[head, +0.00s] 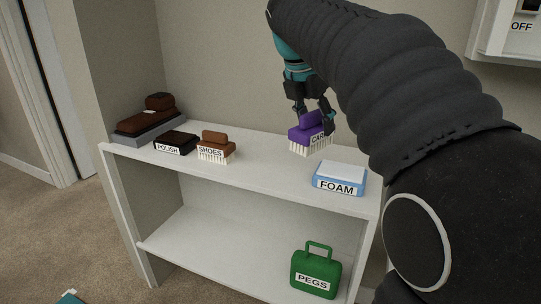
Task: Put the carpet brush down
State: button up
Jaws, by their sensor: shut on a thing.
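The carpet brush (301,134) is purple with white bristles and a label partly hidden by a finger, reading "CAR". It is upright over the top shelf of the white shelf unit (258,168), towards the back right. My gripper (313,110) comes down from above and is shut on the brush's raised purple handle. The bristles are at or just above the shelf top; I cannot tell if they touch it.
On the top shelf stand a brown brush labelled SHOES (214,148), a dark POLISH box (175,143), a brown item on a grey base (148,122) and a blue-white FOAM block (339,178). A green PEGS case (316,270) stands on the lower shelf. Shelf between SHOES and FOAM is clear.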

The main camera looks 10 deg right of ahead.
jog(key=shift+w+a+f+b, duration=0.15)
jog(key=shift+w+a+f, duration=0.95)
jog(key=shift+w+f, duration=0.45)
jog(key=shift+w+a+f+b, duration=0.15)
jog(key=shift+w+a+f, duration=1.05)
jog(key=shift+f, duration=0.65)
jog(key=shift+w+a+f+b, duration=0.15)
jog(key=shift+w+a+f, duration=0.85)
jog(key=shift+w+f, duration=0.6)
jog(key=shift+s+f, duration=0.15)
jog(key=shift+f, duration=0.15)
jog(key=o, duration=1.2)
